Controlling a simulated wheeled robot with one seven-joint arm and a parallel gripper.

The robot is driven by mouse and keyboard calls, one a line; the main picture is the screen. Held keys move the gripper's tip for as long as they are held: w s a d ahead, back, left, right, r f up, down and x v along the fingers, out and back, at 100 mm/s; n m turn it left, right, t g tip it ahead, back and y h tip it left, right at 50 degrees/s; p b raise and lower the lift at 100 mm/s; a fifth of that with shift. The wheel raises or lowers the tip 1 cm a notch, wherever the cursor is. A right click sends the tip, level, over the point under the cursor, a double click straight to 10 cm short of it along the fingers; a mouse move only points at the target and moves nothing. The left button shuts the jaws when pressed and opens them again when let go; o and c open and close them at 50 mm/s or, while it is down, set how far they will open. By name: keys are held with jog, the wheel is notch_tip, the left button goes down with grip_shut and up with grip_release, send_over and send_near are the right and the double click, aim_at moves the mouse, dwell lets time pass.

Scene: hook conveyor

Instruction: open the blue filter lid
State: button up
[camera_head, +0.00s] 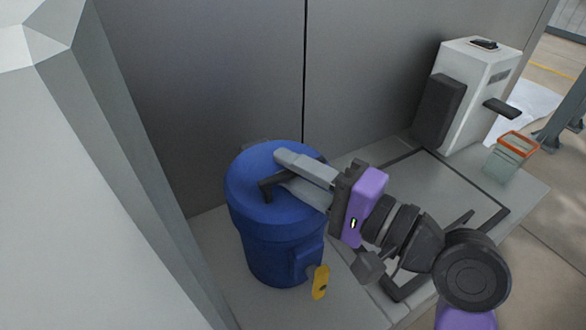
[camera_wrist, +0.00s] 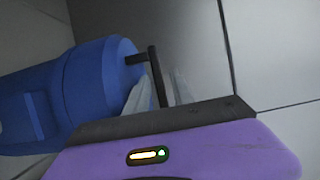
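The blue filter (camera_head: 280,250) is a blue drum standing on the light grey platform, and it also shows in the wrist view (camera_wrist: 50,95). Its blue lid (camera_head: 245,180) sits on top and looks closed. A black handle (camera_head: 268,188) rises from the lid and shows in the wrist view (camera_wrist: 152,72). My gripper (camera_head: 276,168) reaches over the lid from the right. Its two grey fingers are apart, with the handle near their tips. In the wrist view the handle bar passes between the fingers (camera_wrist: 158,95). I cannot tell whether they touch it.
A yellow tag or lever (camera_head: 321,282) sticks out low on the filter's front. A grey wall (camera_head: 380,70) stands close behind it, and a pale panel (camera_head: 80,180) is at left. A white machine (camera_head: 480,85) and an orange-rimmed glass container (camera_head: 508,158) stand at right.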

grip_shut()
dwell(1.2)
